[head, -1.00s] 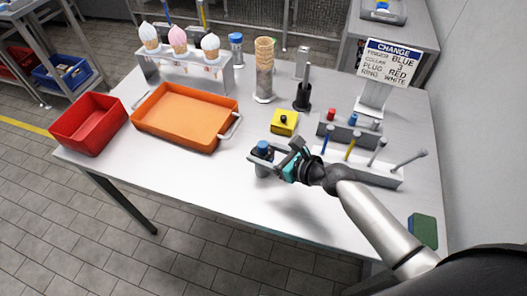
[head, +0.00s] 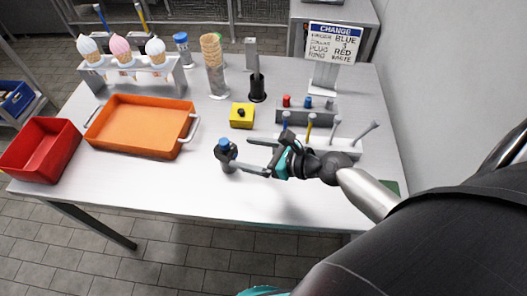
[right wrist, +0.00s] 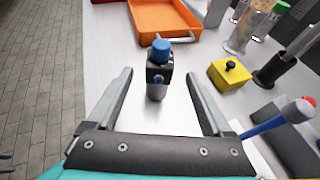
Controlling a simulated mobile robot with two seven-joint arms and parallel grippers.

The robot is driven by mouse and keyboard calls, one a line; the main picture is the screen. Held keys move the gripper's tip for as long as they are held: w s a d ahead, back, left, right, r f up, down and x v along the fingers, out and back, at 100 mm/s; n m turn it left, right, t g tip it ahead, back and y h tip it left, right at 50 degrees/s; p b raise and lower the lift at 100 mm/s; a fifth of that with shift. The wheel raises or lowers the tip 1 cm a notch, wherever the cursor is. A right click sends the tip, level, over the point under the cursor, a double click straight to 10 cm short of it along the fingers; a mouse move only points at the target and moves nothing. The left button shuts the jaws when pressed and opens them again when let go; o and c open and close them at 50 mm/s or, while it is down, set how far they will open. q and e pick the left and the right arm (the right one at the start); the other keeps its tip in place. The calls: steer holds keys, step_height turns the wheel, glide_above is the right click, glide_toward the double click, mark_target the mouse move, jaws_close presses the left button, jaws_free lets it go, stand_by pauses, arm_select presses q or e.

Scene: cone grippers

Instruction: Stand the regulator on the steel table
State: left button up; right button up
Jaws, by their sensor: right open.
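The regulator (head: 226,157) is a small dark and grey body with a blue knob on top. It stands upright on the steel table (head: 185,190), to the right of the orange tray and near the front edge. It also shows in the right wrist view (right wrist: 158,78), upright, just beyond and between the fingertips. My right gripper (head: 244,154) is open and empty, to the right of the regulator, with its fingers pointing at it. A gap shows on each side of the regulator in the right wrist view. My left gripper is not in view.
An orange tray (head: 103,112) and a red bin (head: 28,160) are at the left. A yellow block (head: 242,115) with a black knob lies behind the regulator. A rack of coloured rods (head: 345,149) stands beside my right gripper. The table in front of the regulator is clear.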

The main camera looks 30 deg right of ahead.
steer(key=shift+v, duration=2.4)
